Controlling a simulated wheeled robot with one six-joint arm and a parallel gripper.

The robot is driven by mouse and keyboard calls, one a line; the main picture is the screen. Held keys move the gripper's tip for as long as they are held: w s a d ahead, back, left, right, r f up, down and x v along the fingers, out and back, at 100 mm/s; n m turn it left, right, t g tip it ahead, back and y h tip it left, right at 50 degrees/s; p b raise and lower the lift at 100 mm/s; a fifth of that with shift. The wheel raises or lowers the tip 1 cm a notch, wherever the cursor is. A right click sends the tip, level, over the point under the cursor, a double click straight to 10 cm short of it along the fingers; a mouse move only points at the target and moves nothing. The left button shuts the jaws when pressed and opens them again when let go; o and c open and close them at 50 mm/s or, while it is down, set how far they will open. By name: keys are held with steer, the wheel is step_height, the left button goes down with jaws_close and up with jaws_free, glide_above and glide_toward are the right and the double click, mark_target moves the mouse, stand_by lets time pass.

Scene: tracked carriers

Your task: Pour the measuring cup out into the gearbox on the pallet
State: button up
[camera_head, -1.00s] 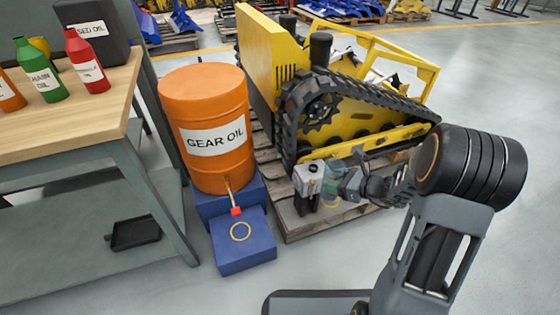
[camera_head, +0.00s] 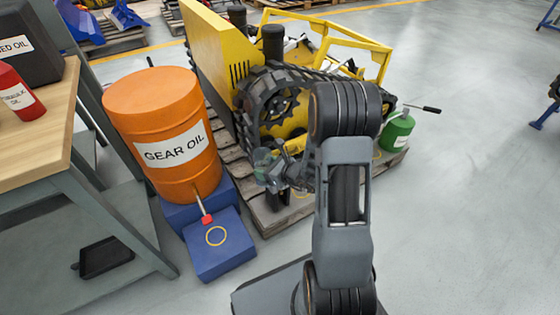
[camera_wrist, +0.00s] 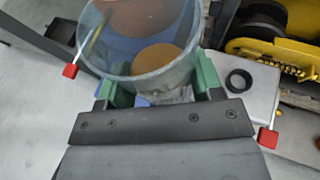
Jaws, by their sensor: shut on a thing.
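My gripper (camera_wrist: 158,98) is shut on the clear measuring cup (camera_wrist: 186,72), with green pads on both sides of it. An amber disc that looks like oil shows inside the cup, which looks roughly upright. In the head view the cup (camera_head: 263,157) is small and partly blurred, near the pallet's front edge. The grey gearbox (camera_wrist: 258,108) has a round black opening and a red piece on its side. In the head view my arm and gripper largely hide the gearbox.
The wooden pallet (camera_head: 262,218) carries a yellow tracked carrier (camera_head: 212,45) and a green oil can (camera_head: 397,132). A workbench (camera_head: 38,125) is far left.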

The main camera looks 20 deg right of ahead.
steer(key=shift+s+d+f+m+h, duration=0.1)
steer(key=shift+d+f+m+h, duration=0.1)
steer(key=shift+m+h, duration=0.15)
steer(key=shift+d+r+p, duration=0.1)
steer(key=shift+r+p, duration=0.15)
steer(key=shift+p, duration=0.4)
steer(key=shift+d+r+m+p, duration=0.2)
steer(key=shift+m+p, duration=0.15)
steer(key=shift+p, duration=0.5)
steer(key=p, duration=0.1)
steer(key=w+m+g+y+p, duration=0.1)
steer(key=p, duration=0.1)
steer(key=shift+d+m+y, duration=0.25)
steer(key=shift+d+m, duration=0.05)
steer(key=shift+d, duration=0.05)
steer(key=shift+w+d+f+m+g+y+p, duration=0.15)
steer(key=shift+w+d+m+g+y+p, duration=0.2)
steer(key=shift+m+p, duration=0.4)
steer(key=shift+w+d+f+m+g+y+p, duration=0.15)
steer(key=shift+d+m+y+p, duration=0.35)
steer(key=shift+p, duration=0.35)
steer(key=shift+f+m+y, duration=0.2)
steer(key=shift+m+y, duration=0.05)
steer(key=shift+m, duration=0.3)
steer(key=shift+s+a+f+m+g+y, duration=0.1)
steer(key=shift+a+f+m+g+y, duration=0.1)
steer(key=shift+f+m+g+y, duration=0.5)
